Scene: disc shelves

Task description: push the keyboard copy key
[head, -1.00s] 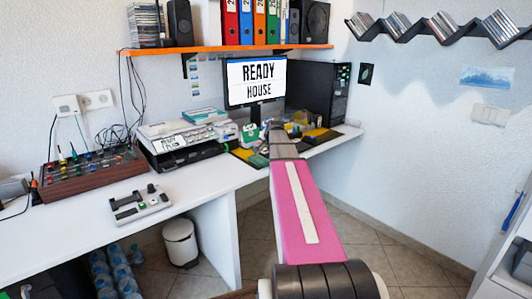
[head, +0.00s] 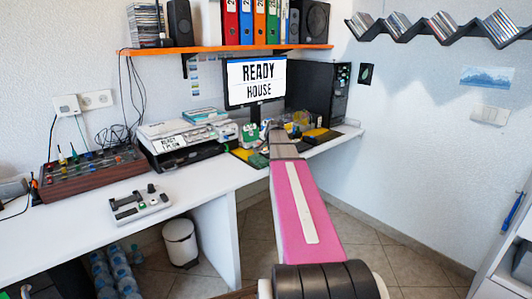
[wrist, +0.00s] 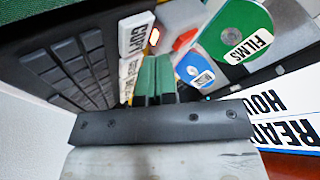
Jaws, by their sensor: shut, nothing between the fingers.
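A dark keyboard (wrist: 82,65) with rows of black keys stands at the left of the wrist view. A white copy key (wrist: 136,36) lettered "COPY" sits beside it, with a small lit orange-red light (wrist: 154,37) at its right. Another white labelled key (wrist: 129,80) lies below it in the picture, partly hidden by a finger. My gripper (wrist: 155,72) is shut, its green fingers side by side and empty. The fingertips appear close to the white keys; I cannot tell whether they touch. In the head view my arm hides the fingers, and I cannot make out the keyboard.
Discs labelled "FILMS" (wrist: 238,32) and a blue-and-white one (wrist: 195,70) lie right of the fingers. The monitor (head: 255,82) stands behind the desk area, with a dark computer tower (head: 318,92) to its right.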

